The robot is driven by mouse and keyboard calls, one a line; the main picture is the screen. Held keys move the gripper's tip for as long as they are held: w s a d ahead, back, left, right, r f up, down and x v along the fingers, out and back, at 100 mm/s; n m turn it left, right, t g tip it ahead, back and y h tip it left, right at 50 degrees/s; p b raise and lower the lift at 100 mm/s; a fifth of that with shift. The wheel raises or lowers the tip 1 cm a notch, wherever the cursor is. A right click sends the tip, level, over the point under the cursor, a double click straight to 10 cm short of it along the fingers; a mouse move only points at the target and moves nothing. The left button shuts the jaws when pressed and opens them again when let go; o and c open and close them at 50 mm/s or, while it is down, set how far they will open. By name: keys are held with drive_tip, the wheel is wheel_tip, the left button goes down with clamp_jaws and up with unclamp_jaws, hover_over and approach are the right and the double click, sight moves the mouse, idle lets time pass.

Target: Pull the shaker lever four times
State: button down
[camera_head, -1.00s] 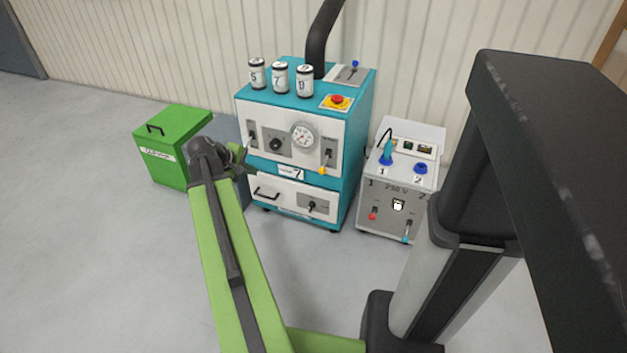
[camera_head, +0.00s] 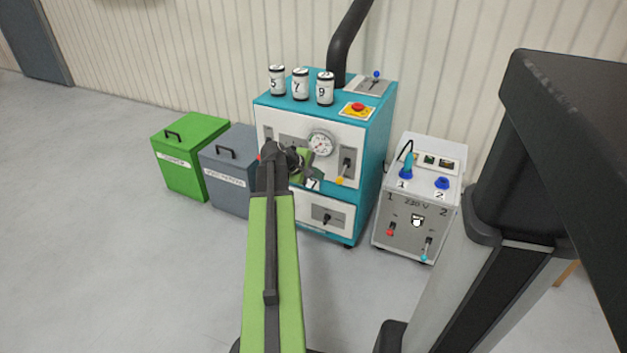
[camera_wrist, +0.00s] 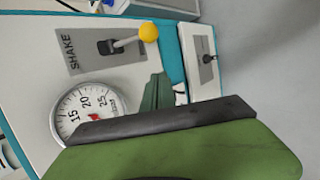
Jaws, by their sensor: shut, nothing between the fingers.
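The shaker lever (camera_head: 343,170) is on the front of the teal and white machine, right of the round dial. In the wrist view the lever (camera_wrist: 130,42) has a grey stem and a yellow ball tip, on a grey plate marked SHAKE. The wrist picture is turned sideways. My gripper (camera_head: 308,166) is in front of the machine, below the dial and left of the lever in the head view. Its jaws are shut and empty, apart from the lever. My arm hides part of the machine's left front.
The dial (camera_wrist: 87,110) is beside the lever plate. A red button on yellow (camera_head: 357,109) and several numbered canisters (camera_head: 300,85) sit on the machine's top. Green (camera_head: 188,165) and grey (camera_head: 228,170) bins stand left.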

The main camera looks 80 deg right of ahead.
sight(343, 173)
drive_tip(key=s, duration=0.4)
drive_tip(key=shift+s+a+f+p, duration=0.1)
drive_tip(key=shift+s+f+p, duration=0.05)
drive_tip(key=shift+f+p, duration=0.2)
